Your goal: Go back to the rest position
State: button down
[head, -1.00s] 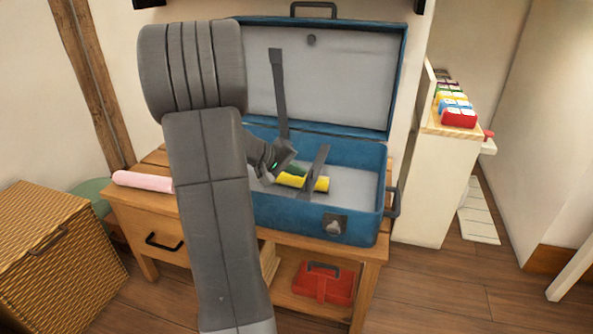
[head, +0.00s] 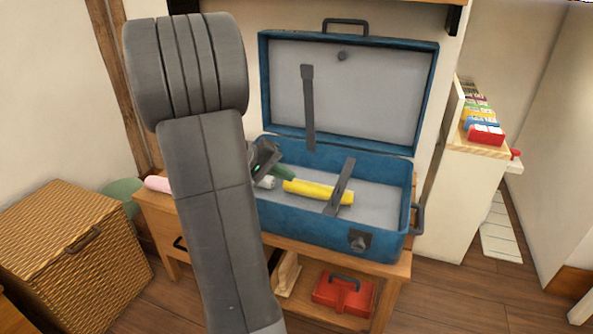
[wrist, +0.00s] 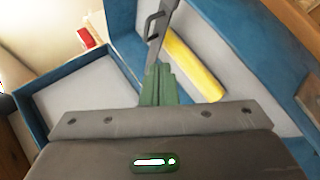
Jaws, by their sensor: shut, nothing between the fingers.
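My gripper (head: 267,158) is at the left side of the open blue suitcase (head: 330,226), shut and empty, partly behind my own arm. My arm hides the suitcase's left end.
The suitcase stands on a wooden table (head: 390,262) with a red toolbox (head: 343,294) below. A pink roll (head: 157,184) lies at the table's left. A wicker basket (head: 70,250) stands left.

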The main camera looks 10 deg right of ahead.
jog(key=shift+s+a+r, duration=0.1)
jog(key=shift+a, duration=0.15)
jog(key=d+r+b+x, duration=0.1)
jog(key=b+x, duration=0.3)
jog(key=x, duration=0.9)
jog(key=shift+s+d+b, duration=0.15)
jog(key=shift+s+b, duration=0.1)
jog(key=shift+b, duration=0.1)
jog(key=shift+f, duration=0.1)
